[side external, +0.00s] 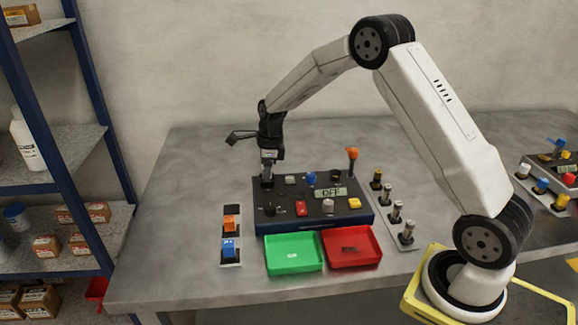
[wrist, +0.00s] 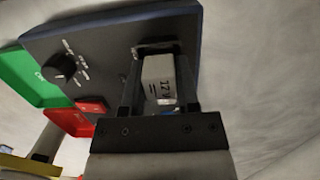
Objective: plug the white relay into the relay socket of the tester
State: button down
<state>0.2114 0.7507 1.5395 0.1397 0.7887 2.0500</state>
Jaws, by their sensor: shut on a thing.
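My gripper (side external: 268,178) points down at the back left corner of the dark blue tester (side external: 315,228). In the wrist view, my gripper (wrist: 158,88) is shut on the white relay (wrist: 160,78), which is marked 12 V and sits between the two fingers. The relay's far end is at the black-framed relay socket (wrist: 155,47) on the tester's top. I cannot tell if it is fully seated. In the side view the fingers mostly hide the relay and socket. The tester's display (side external: 331,193) reads OFF.
A rack left of the tester holds an orange relay (side external: 231,224) and a blue relay (side external: 229,248). A green tray (side external: 294,268) and a red tray (side external: 372,261) lie in front. A black knob (wrist: 62,68) is near the socket. An orange-topped lever (side external: 352,155) stands at the back right.

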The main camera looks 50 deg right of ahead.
jog(key=shift+f, duration=0.15)
jog(key=shift+c, duration=2.2)
grip_release()
jog(key=shift+o, duration=0.9)
jog(key=shift+f, duration=0.1)
jog(key=shift+s, duration=0.15)
jog(key=shift+a+f, duration=0.1)
jog(key=shift+a, duration=0.05)
jog(key=shift+o, duration=0.5)
jog(key=shift+r, duration=3.75)
